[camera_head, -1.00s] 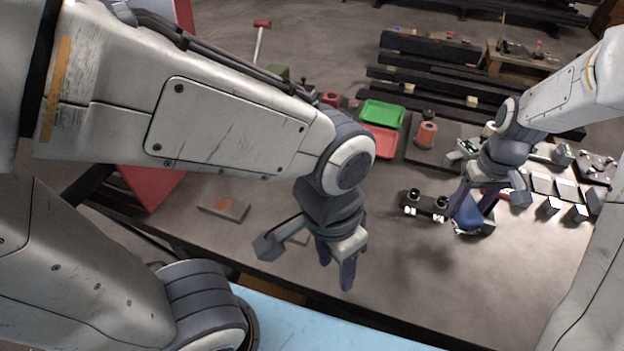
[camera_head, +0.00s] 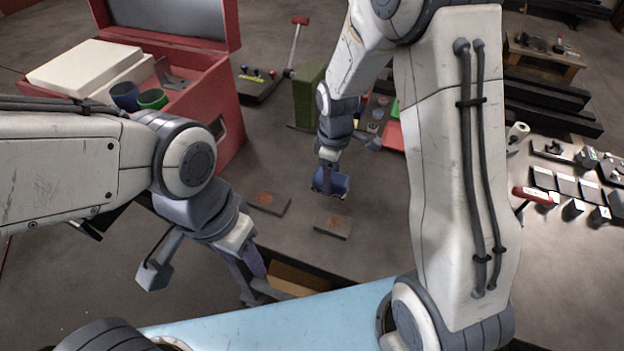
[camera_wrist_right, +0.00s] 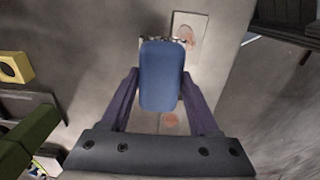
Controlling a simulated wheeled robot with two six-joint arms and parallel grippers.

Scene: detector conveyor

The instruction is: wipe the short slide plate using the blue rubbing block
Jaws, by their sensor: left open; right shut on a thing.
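Two flat grey plates with reddish stains lie on the table. The left plate (camera_head: 268,203) and the right plate (camera_head: 333,228) look similar in size, so I cannot tell which is the short one. My right gripper (camera_head: 328,182) is shut on the blue rubbing block (camera_head: 335,184) and holds it above the table, behind the plates. In the right wrist view the blue block (camera_wrist_right: 161,76) sits between the fingers, with one plate (camera_wrist_right: 181,30) beyond it and the other partly hidden below it. My left gripper (camera_head: 252,277) is open and empty near the table's front edge.
A red toolbox (camera_head: 215,85) with an open lid stands at the left back. A green box (camera_head: 307,98) stands behind my right gripper. A red-handled tool (camera_head: 532,196) and several small blocks lie at the right. Table around the plates is clear.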

